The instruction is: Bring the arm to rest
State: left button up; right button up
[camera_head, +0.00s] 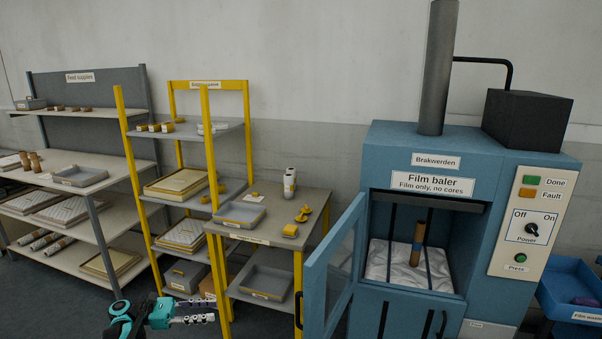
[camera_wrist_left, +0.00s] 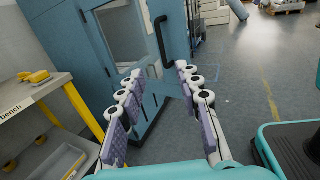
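My left gripper (camera_head: 196,312) shows at the bottom left of the head view, in front of the yellow-framed shelves. In the left wrist view its two fingers (camera_wrist_left: 160,115) stand wide apart with nothing between them. Beyond the fingers, the open door of the blue film baler (camera_wrist_left: 120,40) shows, with a dark handle. In the head view the film baler (camera_head: 388,140) stands at the right with its door (camera_head: 335,265) swung open to the left. Inside it a brown roll (camera_head: 418,240) stands on white film. My right gripper is in neither view.
A bench (camera_head: 300,200) with yellow legs, trays and yellow items stands left of the baler. Yellow-framed shelves (camera_head: 185,200) and a grey rack (camera_head: 70,160) stand further left. A blue bin (camera_head: 575,290) is at the far right.

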pick_arm(q)
jog(key=s+d+r+m+y, duration=0.25)
jog(key=d+r+y, duration=0.25)
jog(key=d+r, duration=0.35)
jog(key=s+d+r+m+t+y, duration=0.1)
jog(key=s+d+m+y, duration=0.45)
jog(key=s, duration=0.35)
jog(key=s+a+f+m+t+y, duration=0.1)
jog(key=s+m, duration=0.4)
jog(key=s, duration=0.5)
jog(key=s+a+f+m+t+y, duration=0.2)
jog(key=s+f+m+y, duration=0.2)
jog(key=s, duration=0.7)
jog(key=m+y, duration=0.2)
jog(key=shift+a+f+m+t, duration=0.25)
jog(key=shift+a+m+t, duration=0.05)
jog(key=shift+a, duration=0.1)
